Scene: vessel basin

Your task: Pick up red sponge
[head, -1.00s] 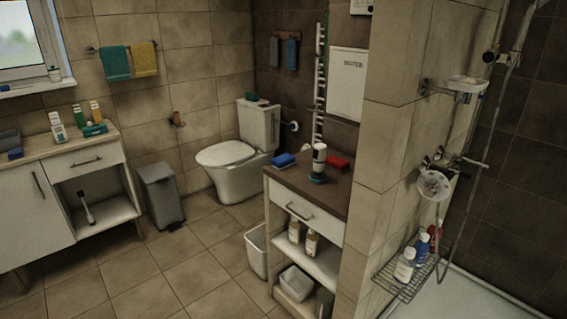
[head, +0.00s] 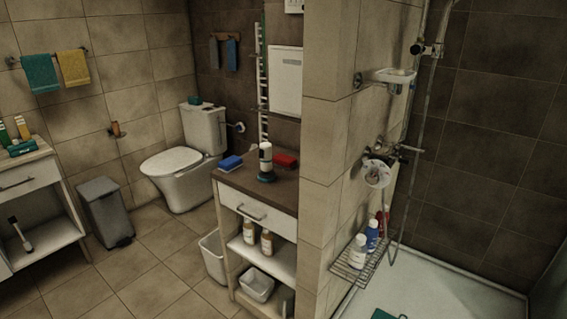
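The red sponge (head: 285,160) lies flat on the brown top of the small cabinet (head: 243,185), near the wall at its back right. A blue sponge (head: 230,163) lies on the same top to the left. Neither of my grippers shows in the head view.
A tiled partition wall (head: 325,130) stands right beside the cabinet. A white bin (head: 214,256) is on the floor at the cabinet's left. A wire rack (head: 358,262) with bottles juts out at the shower. The tiled floor (head: 140,270) left of the cabinet is clear.

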